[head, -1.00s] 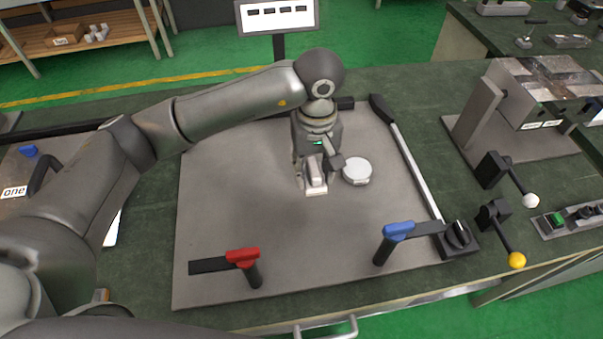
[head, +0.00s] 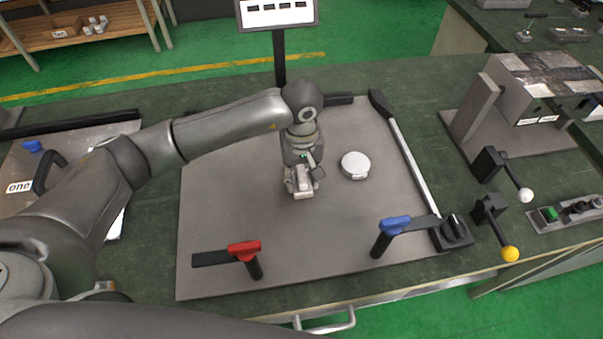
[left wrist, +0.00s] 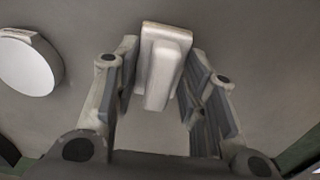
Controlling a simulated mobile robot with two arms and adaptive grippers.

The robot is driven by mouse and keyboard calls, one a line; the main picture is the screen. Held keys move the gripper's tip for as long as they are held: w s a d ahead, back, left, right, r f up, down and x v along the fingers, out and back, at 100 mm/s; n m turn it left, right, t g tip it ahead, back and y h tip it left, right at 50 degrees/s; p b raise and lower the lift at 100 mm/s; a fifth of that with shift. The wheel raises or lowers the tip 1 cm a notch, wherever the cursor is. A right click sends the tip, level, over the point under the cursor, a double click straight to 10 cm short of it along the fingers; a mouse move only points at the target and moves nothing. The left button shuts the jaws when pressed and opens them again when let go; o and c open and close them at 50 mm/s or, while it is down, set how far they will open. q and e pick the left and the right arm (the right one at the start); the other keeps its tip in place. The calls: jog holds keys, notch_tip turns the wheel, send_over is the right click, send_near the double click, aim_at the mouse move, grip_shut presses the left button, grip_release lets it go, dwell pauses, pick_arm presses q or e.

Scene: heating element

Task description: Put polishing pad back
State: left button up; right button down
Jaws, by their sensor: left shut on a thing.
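A pale block with a raised grip, which looks like the polishing pad (head: 304,195), is at my left gripper (head: 300,182) over the middle of the grey plate (head: 230,215). My left gripper is shut on the pad, pointing down. In the left wrist view the pad (left wrist: 163,50) shows between the two fingers, its far end reaching past the tips. I cannot tell whether it touches the plate. A round white disc (head: 355,162) lies on the plate to the right, apart from the pad. My right gripper is not in view.
A red-handled lever (head: 244,251) and a blue-handled lever (head: 395,224) stand at the plate's front. A long bar (head: 412,165) runs along its right side. A metal fixture (head: 530,90) and ball-tipped levers (head: 510,254) stand farther right. The plate's left part is bare.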

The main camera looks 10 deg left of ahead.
aim_at(302, 175)
pick_arm(q)
jog(key=o, duration=0.9)
jog(key=shift+r+p, duration=0.3)
notch_tip(302, 175, up, 12)
jog(key=b, duration=0.2)
jog(key=shift+f+b, duration=0.2)
jog(key=shift+b, duration=0.1)
jog(key=shift+s, duration=0.1)
